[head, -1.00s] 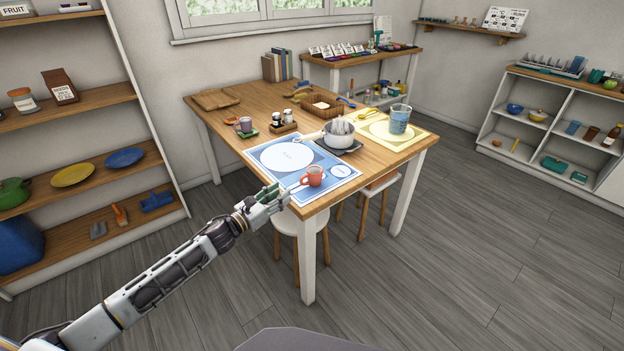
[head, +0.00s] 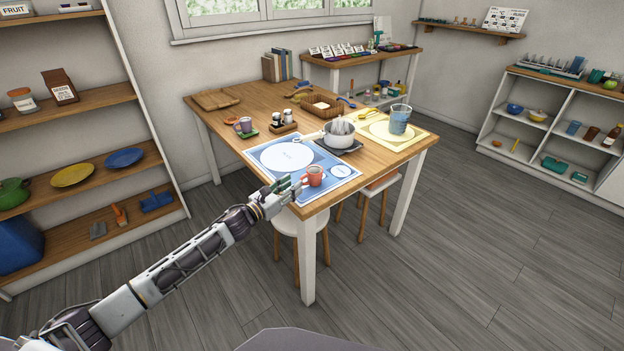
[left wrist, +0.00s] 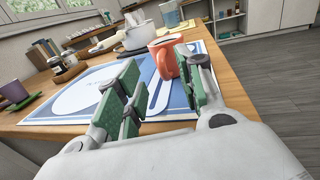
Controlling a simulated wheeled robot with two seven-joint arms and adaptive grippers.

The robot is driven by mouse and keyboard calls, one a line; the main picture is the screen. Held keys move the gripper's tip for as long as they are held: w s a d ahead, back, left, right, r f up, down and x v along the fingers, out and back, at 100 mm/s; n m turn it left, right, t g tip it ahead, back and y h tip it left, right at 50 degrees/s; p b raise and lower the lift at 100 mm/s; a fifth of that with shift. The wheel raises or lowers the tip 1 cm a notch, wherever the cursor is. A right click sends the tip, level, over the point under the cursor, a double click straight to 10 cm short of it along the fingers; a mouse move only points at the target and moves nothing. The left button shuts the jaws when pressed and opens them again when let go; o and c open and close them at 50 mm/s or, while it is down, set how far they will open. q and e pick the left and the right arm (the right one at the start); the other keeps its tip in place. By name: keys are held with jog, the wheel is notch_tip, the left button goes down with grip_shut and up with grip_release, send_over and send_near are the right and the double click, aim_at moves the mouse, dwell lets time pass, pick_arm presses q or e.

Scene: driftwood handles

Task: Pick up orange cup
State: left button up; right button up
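The orange cup (head: 314,177) stands upright on the blue placemat (head: 332,160), near the table's front corner. It also shows in the left wrist view (left wrist: 166,56), just beyond and between the fingertips, closer to the right-hand finger, which covers part of it. My left gripper (head: 291,190) is beside the cup on its left, low over the mat's edge. Its green-padded fingers are spread apart in the left wrist view (left wrist: 158,72), with nothing clearly held between them. I cannot tell whether a finger touches the cup. My right gripper is not in view.
A pot (head: 340,136) sits on a dark trivet behind the cup. A blue-filled glass (head: 399,119) stands on the yellow placemat (head: 415,136). A purple cup (head: 245,125) is further left on the table. A white stool (head: 289,222) stands below the near table edge.

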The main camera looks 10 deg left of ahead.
aim_at(301, 179)
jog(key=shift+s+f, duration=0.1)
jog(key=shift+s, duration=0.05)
pick_arm(q)
jog(key=shift+w+d, duration=0.1)
jog(key=shift+w, duration=0.05)
jog(key=shift+w, duration=0.15)
jog(key=shift+x, duration=1.9)
jog(key=shift+w+d, duration=0.3)
jog(key=shift+d, duration=0.05)
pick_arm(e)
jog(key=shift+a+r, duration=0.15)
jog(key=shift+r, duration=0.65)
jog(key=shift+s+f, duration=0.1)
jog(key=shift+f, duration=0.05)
pick_arm(q)
grip_shut()
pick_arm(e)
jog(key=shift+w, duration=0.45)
